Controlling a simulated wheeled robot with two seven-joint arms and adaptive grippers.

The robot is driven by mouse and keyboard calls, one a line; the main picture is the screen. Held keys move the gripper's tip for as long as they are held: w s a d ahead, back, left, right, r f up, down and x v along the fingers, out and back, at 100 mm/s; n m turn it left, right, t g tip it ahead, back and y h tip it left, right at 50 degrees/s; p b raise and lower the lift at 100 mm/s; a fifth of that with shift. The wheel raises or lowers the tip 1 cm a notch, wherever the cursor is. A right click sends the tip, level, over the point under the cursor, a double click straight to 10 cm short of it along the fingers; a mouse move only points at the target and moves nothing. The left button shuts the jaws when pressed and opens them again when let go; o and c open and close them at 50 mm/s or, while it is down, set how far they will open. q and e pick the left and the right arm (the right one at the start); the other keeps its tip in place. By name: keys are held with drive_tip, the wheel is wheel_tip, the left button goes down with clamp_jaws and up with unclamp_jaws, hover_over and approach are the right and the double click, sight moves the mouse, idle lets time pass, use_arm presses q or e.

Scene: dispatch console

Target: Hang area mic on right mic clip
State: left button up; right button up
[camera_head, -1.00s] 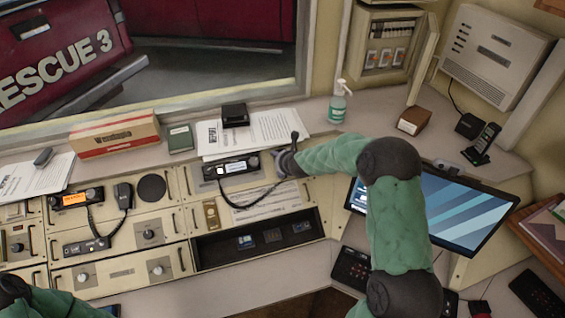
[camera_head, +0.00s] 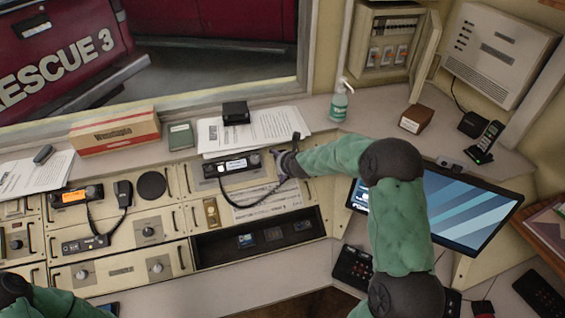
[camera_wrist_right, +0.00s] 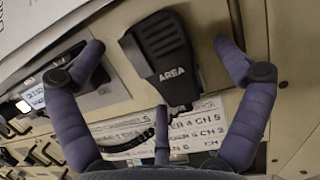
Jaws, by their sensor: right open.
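The area mic (camera_wrist_right: 160,55) is a black hand mic marked "AREA". In the right wrist view it lies against the cream panel, with its coiled cord (camera_wrist_right: 128,143) below. My right gripper (camera_wrist_right: 158,46) is open, one finger on each side of the mic, with visible gaps. In the head view my right gripper (camera_head: 287,160) is at the panel right of the upper radio (camera_head: 232,166) and mostly hides the mic; the cord (camera_head: 245,204) loops from the radio to it. The right mic clip is hidden, so I cannot tell whether the mic sits on it. My left gripper is out of view.
Another hand mic (camera_head: 122,194) is on the panel at the left, beside the orange-lit radio (camera_head: 75,197). A monitor (camera_head: 455,210) stands right of my right arm. Papers (camera_head: 255,130), a black box (camera_head: 236,112) and a sanitizer bottle (camera_head: 339,105) are on the ledge behind.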

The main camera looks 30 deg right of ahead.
drive_tip(key=shift+s+r, duration=0.1)
drive_tip(key=shift+r, duration=0.2)
drive_tip(key=v, duration=1.1)
drive_tip(key=shift+s, duration=0.3)
drive_tip(key=shift+a, duration=0.15)
